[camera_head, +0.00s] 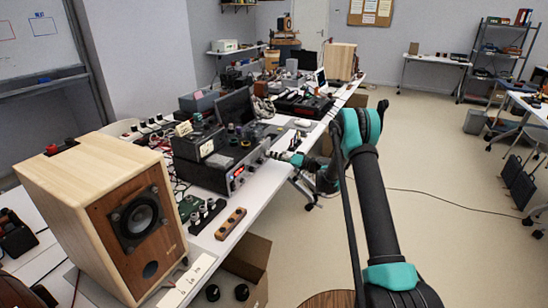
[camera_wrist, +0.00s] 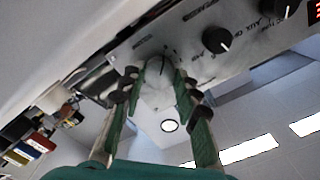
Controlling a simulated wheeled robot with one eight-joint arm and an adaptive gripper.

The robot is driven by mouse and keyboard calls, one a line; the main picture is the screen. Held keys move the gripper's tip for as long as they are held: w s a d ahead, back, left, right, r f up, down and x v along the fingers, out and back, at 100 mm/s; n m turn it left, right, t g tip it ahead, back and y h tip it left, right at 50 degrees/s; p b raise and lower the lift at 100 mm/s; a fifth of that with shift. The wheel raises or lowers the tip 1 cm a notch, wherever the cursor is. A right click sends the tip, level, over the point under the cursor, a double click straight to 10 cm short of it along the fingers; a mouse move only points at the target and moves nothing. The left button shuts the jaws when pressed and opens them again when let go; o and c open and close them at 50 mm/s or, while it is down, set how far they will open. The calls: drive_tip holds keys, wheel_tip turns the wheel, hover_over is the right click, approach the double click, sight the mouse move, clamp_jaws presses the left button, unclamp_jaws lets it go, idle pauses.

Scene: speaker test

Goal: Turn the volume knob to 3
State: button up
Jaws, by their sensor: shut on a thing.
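The dark amplifier-like device (camera_head: 236,172) with a red display stands on the long bench in the head view. Its grey front panel (camera_wrist: 188,60) fills the top of the wrist view. My gripper (camera_head: 276,155) reaches the right end of that panel. In the wrist view, my gripper (camera_wrist: 157,76) has its two fingers closed on either side of a knob (camera_wrist: 160,66), which they partly cover. I cannot read the number at its pointer. A second black knob (camera_wrist: 216,40) with a white mark sits to the right, clear of the fingers.
A wooden speaker (camera_head: 138,215) stands at the near left, with a wooden strip with dark knobs (camera_head: 230,223) beside it. A monitor (camera_head: 235,108) is behind the device. A cardboard box (camera_head: 250,258) is under the bench. The floor (camera_head: 430,165) to the right is largely clear.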

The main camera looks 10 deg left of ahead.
drive_tip(key=shift+m, duration=0.3)
drive_tip(key=m, duration=1.1)
drive_tip(key=shift+m, duration=2.1)
drive_tip(key=o, duration=1.1)
drive_tip(key=shift+o, duration=0.2)
drive_tip(key=shift+d, duration=0.15)
